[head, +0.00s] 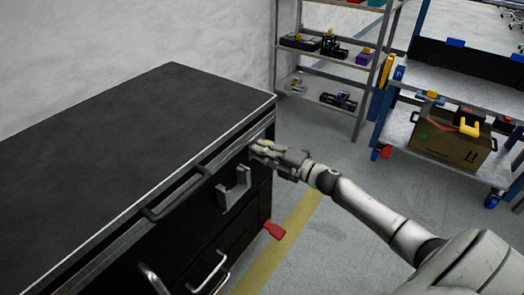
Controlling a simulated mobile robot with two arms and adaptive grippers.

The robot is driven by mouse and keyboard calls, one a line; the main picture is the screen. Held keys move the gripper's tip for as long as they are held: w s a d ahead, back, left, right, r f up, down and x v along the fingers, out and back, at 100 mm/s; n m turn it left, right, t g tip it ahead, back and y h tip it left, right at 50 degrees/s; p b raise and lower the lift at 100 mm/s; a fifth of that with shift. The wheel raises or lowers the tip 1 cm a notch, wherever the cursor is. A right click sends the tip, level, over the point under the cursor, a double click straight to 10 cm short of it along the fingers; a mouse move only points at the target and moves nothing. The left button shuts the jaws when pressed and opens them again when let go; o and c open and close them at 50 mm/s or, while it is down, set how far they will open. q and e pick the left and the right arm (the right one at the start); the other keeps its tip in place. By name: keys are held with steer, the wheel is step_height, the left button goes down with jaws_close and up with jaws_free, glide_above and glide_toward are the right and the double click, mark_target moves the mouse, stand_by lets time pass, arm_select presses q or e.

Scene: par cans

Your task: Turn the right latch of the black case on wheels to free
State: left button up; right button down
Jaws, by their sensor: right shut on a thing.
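The black case on wheels (150,120) fills the left side of the head view, with a flat dark top and a metal-edged lid. My right gripper (256,149) is at the right end of the case's front, just below the lid edge. It is shut on the right latch, which the fingers mostly hide, so I cannot tell how far it is turned. A grey U-shaped bracket (235,189) sits on the case front, left of and below the gripper. My left gripper is not in view.
A dark handle (176,198) and lighter handles (208,272) stick out from the case front. A red piece (274,230) shows low at the case's right corner. Shelves (330,60) and a blue-framed cart (405,133) with a brown box (450,145) stand behind. Floor between is clear.

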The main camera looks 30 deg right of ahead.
steer(key=shift+f, duration=0.1)
steer(key=c, duration=1.4)
jaws_free()
steer(key=shift+c, duration=0.2)
steer(key=v, duration=1.2)
steer(key=shift+a, duration=0.15)
